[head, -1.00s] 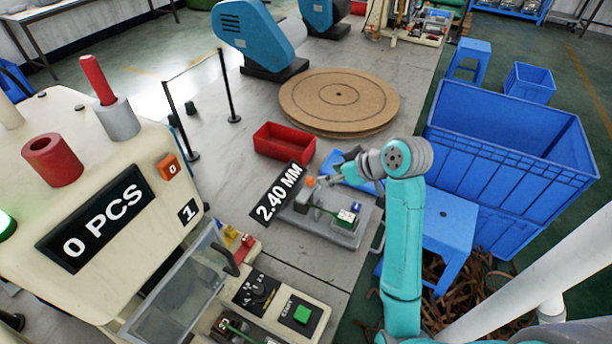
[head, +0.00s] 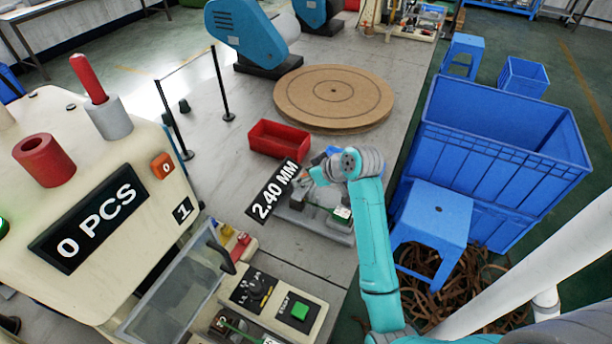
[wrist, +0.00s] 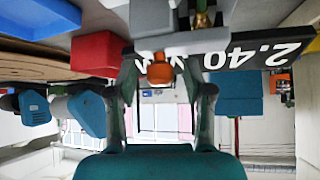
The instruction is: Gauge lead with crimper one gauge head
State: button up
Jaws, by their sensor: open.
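The gauge (head: 312,221) is a grey plate with small blocks on the bench, beside a black sign (head: 275,191) reading 2.40 MM. A green and white block (head: 343,212) sits at its right end. My gripper (head: 302,178) is at the gauge's far left end, small and partly hidden by my arm. In the wrist view my gripper (wrist: 165,75) is open, its fingers either side of an orange part (wrist: 160,70) on a grey block (wrist: 160,42). I cannot tell whether they touch it. The cream crimper (head: 100,150) at left reads 0 PCS.
A red bin (head: 281,140) and a round brown board (head: 333,97) lie beyond the gauge. A blue stool (head: 437,213) and large blue crates (head: 500,150) stand right of the bench. The control box with a green button (head: 299,311) is at the front.

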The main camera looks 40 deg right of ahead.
grip_shut()
jog(key=shift+w+d, duration=0.25)
jog(key=shift+d, duration=0.45)
jog(key=shift+w+d, duration=0.25)
jog(key=shift+d, duration=0.45)
jog(key=shift+w+d, duration=0.25)
jog(key=shift+d, duration=0.45)
jog(key=shift+r, duration=0.1)
grip_release()
jog(key=shift+d, duration=0.15)
jog(key=v, duration=1.1)
jog(key=shift+s+r, duration=0.25)
jog(key=shift+s, duration=0.05)
